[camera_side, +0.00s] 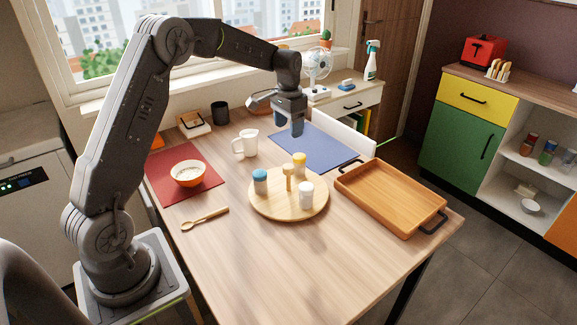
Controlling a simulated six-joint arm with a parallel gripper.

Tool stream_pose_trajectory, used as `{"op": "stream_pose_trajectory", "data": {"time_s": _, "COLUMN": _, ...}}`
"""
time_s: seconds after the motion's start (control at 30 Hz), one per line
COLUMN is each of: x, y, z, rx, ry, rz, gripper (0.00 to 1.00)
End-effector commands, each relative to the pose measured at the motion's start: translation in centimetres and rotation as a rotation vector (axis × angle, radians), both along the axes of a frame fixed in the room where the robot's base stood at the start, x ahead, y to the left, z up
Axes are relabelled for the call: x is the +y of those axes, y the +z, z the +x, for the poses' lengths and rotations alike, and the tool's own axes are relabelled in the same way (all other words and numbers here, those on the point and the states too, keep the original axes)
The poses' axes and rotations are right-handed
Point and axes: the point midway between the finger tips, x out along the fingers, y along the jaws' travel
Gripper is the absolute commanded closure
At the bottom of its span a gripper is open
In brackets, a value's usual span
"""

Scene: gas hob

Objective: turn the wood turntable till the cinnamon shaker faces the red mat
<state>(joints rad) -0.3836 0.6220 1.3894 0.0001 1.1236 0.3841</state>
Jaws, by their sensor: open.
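The round wood turntable (271,206) sits near the middle of the table. A small wooden post (288,178) stands up from its middle. Three shakers stand on it: a blue-topped one (260,182) on the left, a yellow-topped one (299,165) at the back, and a white one (306,195) at the front right. I cannot tell from labels which is the cinnamon shaker. The red mat (205,186) lies to the left, with the blue-topped shaker nearest it. My gripper (297,132) is open and empty, pointing down over the blue mat, behind and apart from the turntable.
A bowl (189,174) stands on the red mat, with a wooden spoon (205,219) in front. A white mug (246,143) stands behind the turntable. The blue mat (325,152) lies at the back. A wooden tray (384,207) is close on the right. The front table is clear.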

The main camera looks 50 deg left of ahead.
Motion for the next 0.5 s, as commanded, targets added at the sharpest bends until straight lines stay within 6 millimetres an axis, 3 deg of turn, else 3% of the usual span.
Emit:
{"op": "stream_pose_trajectory", "data": {"time_s": 0.27, "x": 0.4, "y": -2.7, "z": 0.2, "rx": 0.01, "ry": 0.0, "rz": -0.004, "gripper": 0.35}}
{"op": "stream_pose_trajectory", "data": {"time_s": 0.5, "x": 0.3, "y": -7.6, "z": 0.1, "rx": 0.011, "ry": 0.001, "rz": -0.004, "gripper": 0.35}}
